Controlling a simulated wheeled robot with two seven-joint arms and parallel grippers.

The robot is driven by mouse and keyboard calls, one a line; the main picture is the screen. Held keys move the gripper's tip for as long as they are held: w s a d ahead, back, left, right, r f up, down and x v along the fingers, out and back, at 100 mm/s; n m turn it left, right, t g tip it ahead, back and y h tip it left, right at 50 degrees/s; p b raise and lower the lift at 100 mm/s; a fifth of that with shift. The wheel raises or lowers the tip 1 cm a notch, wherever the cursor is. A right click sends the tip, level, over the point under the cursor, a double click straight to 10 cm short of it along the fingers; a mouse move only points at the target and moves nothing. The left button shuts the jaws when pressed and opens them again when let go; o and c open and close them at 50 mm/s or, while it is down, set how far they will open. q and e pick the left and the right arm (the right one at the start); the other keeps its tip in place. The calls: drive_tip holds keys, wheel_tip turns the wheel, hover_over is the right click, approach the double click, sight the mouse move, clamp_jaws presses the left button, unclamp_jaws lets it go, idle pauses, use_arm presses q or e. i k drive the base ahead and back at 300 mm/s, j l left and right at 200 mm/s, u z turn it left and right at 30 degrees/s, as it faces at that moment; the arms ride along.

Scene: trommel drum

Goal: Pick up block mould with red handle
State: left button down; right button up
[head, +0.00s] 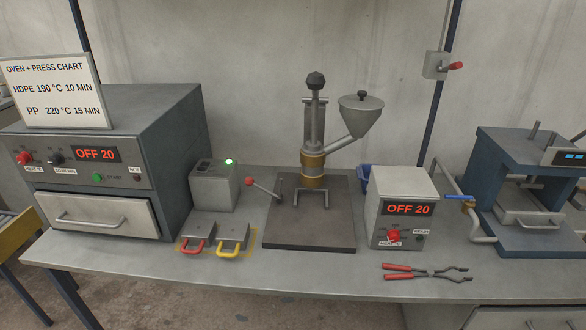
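The block mould with the red handle (198,231) is a small grey metal block on the workbench, left of centre near the front edge. Its red loop handle (194,248) points toward the front. A similar grey mould with a yellow handle (233,233) sits close on its right. Both lie in a yellow-outlined area. Neither of my grippers shows in the head view.
An oven (115,165) stands left of the moulds, with a small grey box (213,187) behind them. An injection press (315,150) on a dark plate is to the right. A controller (402,210), red-handled tongs (425,272) and a blue press (530,190) stand further right.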

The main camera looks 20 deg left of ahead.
sight(201, 233)
drive_tip(key=u, duration=1.25)
drive_tip(key=i+j+z, duration=0.1)
drive_tip(key=j, duration=0.85)
drive_tip(key=i+j+z, duration=0.15)
drive_tip(key=j, duration=0.8)
